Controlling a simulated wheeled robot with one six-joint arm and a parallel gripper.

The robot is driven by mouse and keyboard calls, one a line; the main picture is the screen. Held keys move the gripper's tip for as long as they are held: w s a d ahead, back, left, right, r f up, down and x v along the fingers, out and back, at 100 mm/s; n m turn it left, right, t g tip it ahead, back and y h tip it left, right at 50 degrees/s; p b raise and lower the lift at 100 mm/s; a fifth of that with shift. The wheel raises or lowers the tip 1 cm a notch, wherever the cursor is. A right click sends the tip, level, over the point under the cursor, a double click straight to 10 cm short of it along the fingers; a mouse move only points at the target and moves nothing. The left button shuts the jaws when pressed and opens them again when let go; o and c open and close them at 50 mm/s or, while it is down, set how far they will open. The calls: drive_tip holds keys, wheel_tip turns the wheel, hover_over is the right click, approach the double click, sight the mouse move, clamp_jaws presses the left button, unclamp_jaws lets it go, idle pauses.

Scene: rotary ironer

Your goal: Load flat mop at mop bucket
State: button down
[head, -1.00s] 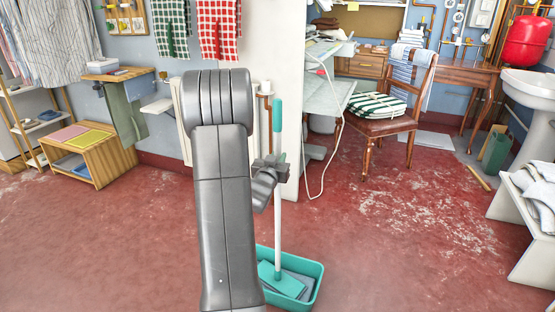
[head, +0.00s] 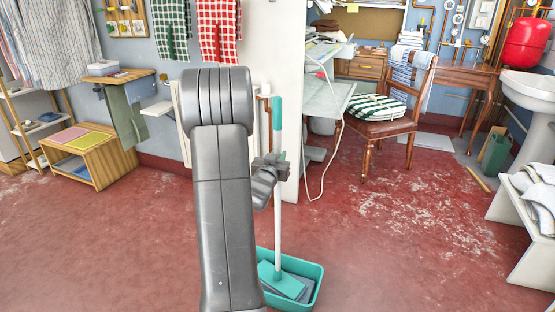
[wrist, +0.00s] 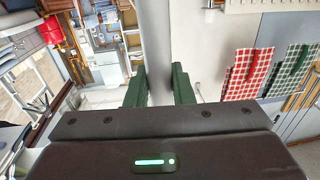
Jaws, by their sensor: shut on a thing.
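The flat mop has a white pole (head: 277,225) with a teal grip at its top and a teal flat head (head: 281,282) at its bottom. It stands nearly upright, its head within the rim of the teal mop bucket (head: 318,286) on the red floor. I cannot tell whether the head touches the bucket's bottom. My gripper (head: 277,168) is shut on the pole, below the teal grip. In the wrist view, the pale pole (wrist: 156,55) passes between the two dark green fingers (wrist: 159,88). My arm hides the bucket's left side.
A wooden chair (head: 385,128) with a striped cushion stands at the back right, near a white cord (head: 318,190). A low wooden shelf (head: 95,172) stands at the left. A white sink (head: 530,90) and white bench (head: 530,225) are at the right. The floor between is clear.

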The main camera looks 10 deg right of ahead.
sight(276, 143)
drive_tip(key=shift+r+p, duration=1.35)
drive_tip(key=shift+r, duration=1.35)
